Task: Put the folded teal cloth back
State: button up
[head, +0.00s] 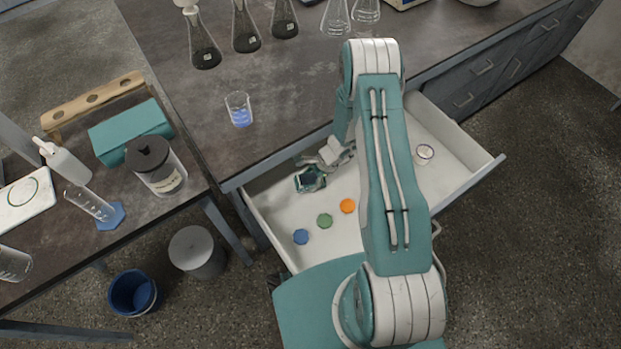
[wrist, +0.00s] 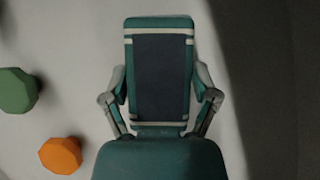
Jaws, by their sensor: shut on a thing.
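My gripper (head: 322,166) is inside the open drawer's outline, at its left back part by the bench. In the wrist view my gripper (wrist: 160,92) has a finger on each side of a flat teal piece with a dark blue middle and white stripes, which I take as the folded teal cloth (wrist: 160,70). In the head view the cloth (head: 309,180) is small and partly hidden by the fingers. The white drawer (head: 385,228) stands open below. I cannot tell whether the cloth touches its floor.
In the drawer lie a blue disc (head: 301,237), a green disc (head: 325,221), an orange disc (head: 347,206) and a small round container (head: 424,153). A beaker (head: 239,110) and several flasks stand on the bench (head: 290,85). A teal box (head: 130,131) is on the left table.

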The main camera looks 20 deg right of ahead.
jog(key=o, duration=1)
jog(key=shift+c, duration=0.2)
jog(key=shift+r, duration=0.1)
jog(key=v, duration=1.2)
